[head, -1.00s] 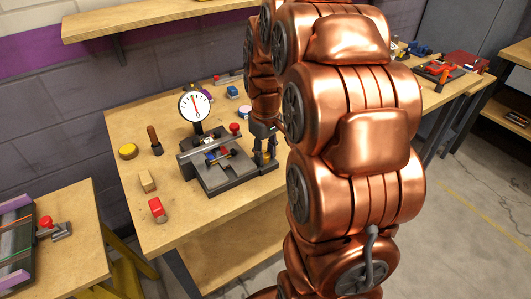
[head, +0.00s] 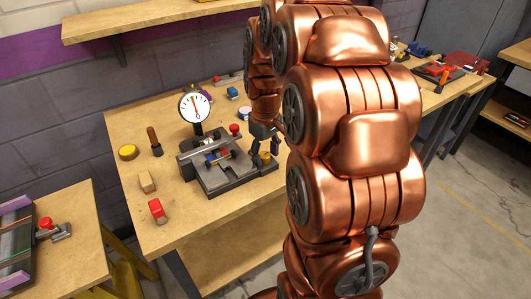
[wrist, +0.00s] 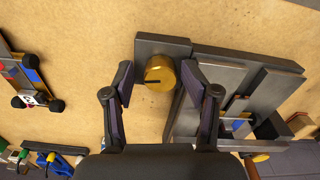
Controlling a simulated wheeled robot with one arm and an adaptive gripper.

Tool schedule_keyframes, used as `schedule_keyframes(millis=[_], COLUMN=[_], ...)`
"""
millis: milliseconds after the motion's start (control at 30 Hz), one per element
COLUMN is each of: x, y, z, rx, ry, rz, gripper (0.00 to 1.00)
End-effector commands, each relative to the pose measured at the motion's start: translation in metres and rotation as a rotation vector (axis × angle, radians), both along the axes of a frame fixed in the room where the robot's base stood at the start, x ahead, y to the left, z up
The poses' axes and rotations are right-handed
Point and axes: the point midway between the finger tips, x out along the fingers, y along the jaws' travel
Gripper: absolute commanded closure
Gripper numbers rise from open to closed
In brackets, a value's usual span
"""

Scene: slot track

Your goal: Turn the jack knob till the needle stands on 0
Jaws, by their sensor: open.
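The brass jack knob (wrist: 160,75), with a dark line across its top, sits at the corner of the grey fixture (wrist: 220,62) in the wrist view. It also shows in the head view (head: 265,158), just below my gripper (head: 264,141). My gripper is open; in the wrist view its two fingers (wrist: 159,82) stand on either side of the knob, apart from it. The round white dial (head: 195,107) stands on a post behind the fixture. Its red needle points nearly straight up; the scale figures are too small to read.
A red-topped block (head: 156,210), a wooden block (head: 147,182), a dark-handled tool (head: 154,140) and a yellow round piece (head: 128,152) lie left of the fixture on the workbench. A red knob (head: 235,129) stands at the fixture's back. The front bench edge is bare.

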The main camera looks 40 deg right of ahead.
Motion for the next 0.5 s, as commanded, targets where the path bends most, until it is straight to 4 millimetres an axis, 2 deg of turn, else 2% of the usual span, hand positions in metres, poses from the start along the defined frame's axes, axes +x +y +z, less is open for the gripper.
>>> schedule_keyframes(millis=[267, 500], x=[0.0, 0.001], y=[0.0, -0.001], z=[0.009, 0.038], rx=[0.0, -0.002], ry=[0.0, -0.004], rz=[0.0, 0.0], gripper=[0.41, 0.41])
